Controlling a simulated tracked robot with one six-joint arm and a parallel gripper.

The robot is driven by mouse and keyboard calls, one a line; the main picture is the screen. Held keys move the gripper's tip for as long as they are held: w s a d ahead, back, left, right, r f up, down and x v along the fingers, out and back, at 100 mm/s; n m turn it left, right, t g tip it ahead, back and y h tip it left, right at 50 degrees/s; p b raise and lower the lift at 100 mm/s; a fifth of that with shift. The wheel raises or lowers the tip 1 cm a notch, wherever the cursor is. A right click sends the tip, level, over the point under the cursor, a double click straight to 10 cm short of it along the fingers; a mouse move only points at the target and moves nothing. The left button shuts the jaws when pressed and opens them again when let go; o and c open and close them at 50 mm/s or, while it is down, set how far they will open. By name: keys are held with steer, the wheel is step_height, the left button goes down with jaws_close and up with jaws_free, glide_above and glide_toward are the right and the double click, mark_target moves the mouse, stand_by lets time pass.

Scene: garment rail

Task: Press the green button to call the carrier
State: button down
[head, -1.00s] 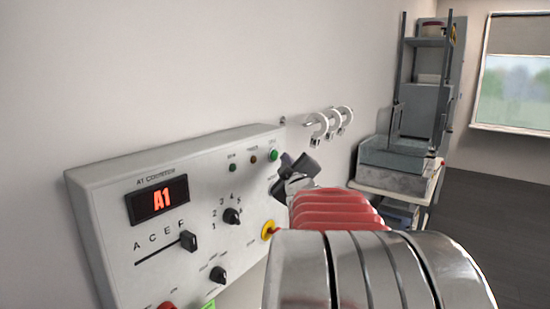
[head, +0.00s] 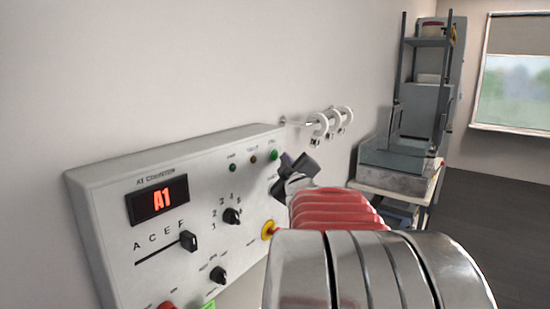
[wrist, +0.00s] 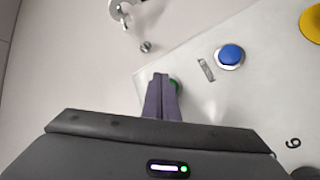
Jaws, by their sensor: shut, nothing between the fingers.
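The green button (head: 273,155) is at the upper right of the grey control panel (head: 110,195) in the head view. In the wrist view a sliver of green (wrist: 174,84) shows just beside my fingertips, with the rest hidden behind them. My gripper (head: 281,183) is at the panel's right end, close to the green button. In the wrist view its fingers (wrist: 161,79) are together, empty, and overlap the green. I cannot tell whether they touch it.
White rings (head: 319,124) hang on a wall rail beyond. A grey machine (head: 425,110) stands farther back.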

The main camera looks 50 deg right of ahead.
steer(key=shift+w, duration=0.15)
steer(key=shift+w, duration=0.25)
